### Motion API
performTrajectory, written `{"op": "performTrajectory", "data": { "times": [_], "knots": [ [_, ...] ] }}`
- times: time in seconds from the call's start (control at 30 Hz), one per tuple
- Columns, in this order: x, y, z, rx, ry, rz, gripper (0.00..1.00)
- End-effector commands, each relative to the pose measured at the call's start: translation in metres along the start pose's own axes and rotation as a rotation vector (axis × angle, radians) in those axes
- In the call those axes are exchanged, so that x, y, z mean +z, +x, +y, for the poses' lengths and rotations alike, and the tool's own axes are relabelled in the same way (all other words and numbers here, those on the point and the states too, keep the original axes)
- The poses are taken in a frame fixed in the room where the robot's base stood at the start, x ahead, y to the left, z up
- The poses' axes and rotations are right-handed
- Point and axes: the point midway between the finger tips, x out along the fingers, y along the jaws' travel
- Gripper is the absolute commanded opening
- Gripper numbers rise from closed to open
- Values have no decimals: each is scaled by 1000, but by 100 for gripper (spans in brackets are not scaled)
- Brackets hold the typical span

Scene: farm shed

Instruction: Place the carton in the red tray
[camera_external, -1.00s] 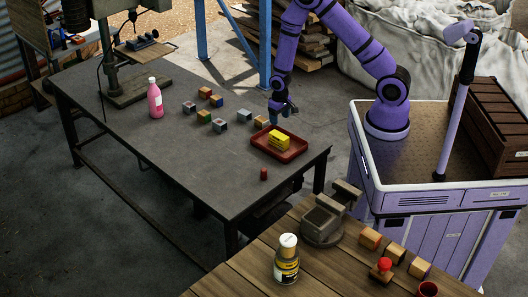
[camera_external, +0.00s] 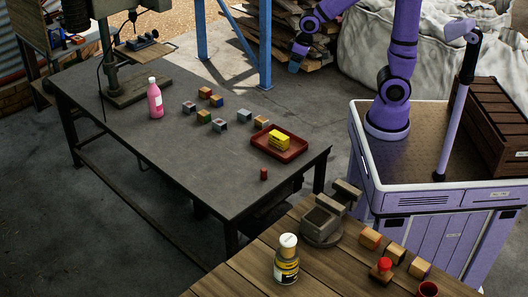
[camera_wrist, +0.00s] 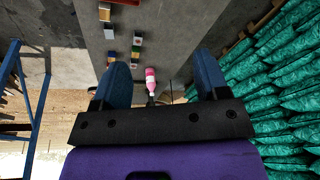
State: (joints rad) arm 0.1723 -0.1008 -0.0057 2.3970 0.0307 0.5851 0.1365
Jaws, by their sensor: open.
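The yellow carton (camera_external: 279,141) lies in the red tray (camera_external: 297,153) near the right end of the dark grey table. My gripper (camera_external: 294,67) is raised well above and behind the table, apart from the tray and the carton. In the wrist view my gripper (camera_wrist: 158,90) shows two blue fingers spread wide with nothing held between them. At the top edge of the wrist view a part of the red tray (camera_wrist: 124,2) shows; the carton is hardly seen there.
Several small blocks (camera_external: 204,116) and a pink bottle (camera_external: 155,99) stand left of the tray. A small red cylinder (camera_external: 264,174) is in front of it. A vise (camera_external: 322,221) and a yellow-labelled bottle (camera_external: 287,262) are on the wooden bench. A blue post (camera_external: 265,45) rises behind the table.

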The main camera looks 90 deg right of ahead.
Motion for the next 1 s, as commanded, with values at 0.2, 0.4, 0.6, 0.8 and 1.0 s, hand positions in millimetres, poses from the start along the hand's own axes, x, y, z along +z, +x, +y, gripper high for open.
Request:
{"op": "performTrajectory", "data": {
  "times": [0.2,0.4,0.6,0.8,1.0],
  "knots": [
    [39,-63,-13,-24,-104,65,68],
    [82,-108,-18,-42,-197,119,68],
    [123,-140,-16,-57,-279,169,68],
    [146,-153,-13,-63,-321,192,68],
    [151,-155,-12,-64,-330,195,68]
  ]
}}
